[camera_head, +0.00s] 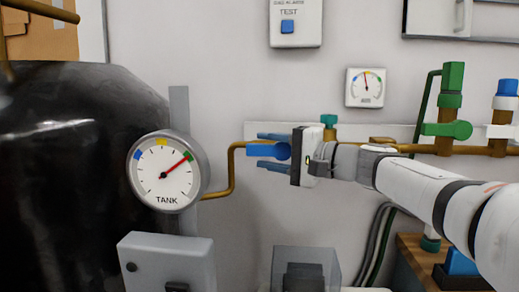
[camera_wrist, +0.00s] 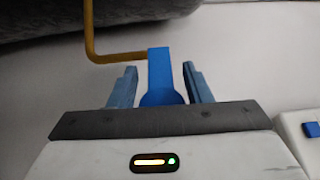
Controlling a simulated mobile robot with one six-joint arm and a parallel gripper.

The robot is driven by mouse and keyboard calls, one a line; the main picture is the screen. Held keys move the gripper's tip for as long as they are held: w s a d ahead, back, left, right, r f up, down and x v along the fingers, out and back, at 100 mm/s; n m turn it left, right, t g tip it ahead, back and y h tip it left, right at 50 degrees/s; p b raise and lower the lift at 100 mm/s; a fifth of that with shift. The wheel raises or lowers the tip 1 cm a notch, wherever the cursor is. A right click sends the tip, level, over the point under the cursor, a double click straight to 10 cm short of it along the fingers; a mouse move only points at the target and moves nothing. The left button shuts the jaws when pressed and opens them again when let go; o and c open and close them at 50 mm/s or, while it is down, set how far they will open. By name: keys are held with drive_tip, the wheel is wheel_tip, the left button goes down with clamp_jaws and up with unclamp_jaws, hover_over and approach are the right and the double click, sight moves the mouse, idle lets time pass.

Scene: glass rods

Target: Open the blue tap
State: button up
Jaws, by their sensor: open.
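The blue tap (camera_head: 267,150) is on the brass pipe beside the tank gauge. Its flat blue lever (camera_wrist: 160,68) points away from my gripper in the wrist view, with a rounded blue hub close to the palm. My gripper (camera_head: 262,150) is open around the tap, one finger above the lever and one below in the head view. In the wrist view my gripper (camera_wrist: 160,68) has a finger on each side of the lever, with a visible gap on both sides. The valve body behind is hidden by my wrist.
The round TANK gauge (camera_head: 165,172) stands left of the tap, before a dark tank (camera_head: 70,170). The brass pipe (camera_head: 232,172) bends down between them. A green valve (camera_head: 447,128) is at right. A grey box (camera_head: 167,262) and a clear-covered box (camera_head: 305,265) are below.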

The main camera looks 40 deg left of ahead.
sight(273, 151)
drive_tip(key=v, duration=0.6)
drive_tip(key=shift+d+p, duration=0.2)
drive_tip(key=shift+p, duration=0.15)
drive_tip(key=shift+r, duration=0.1)
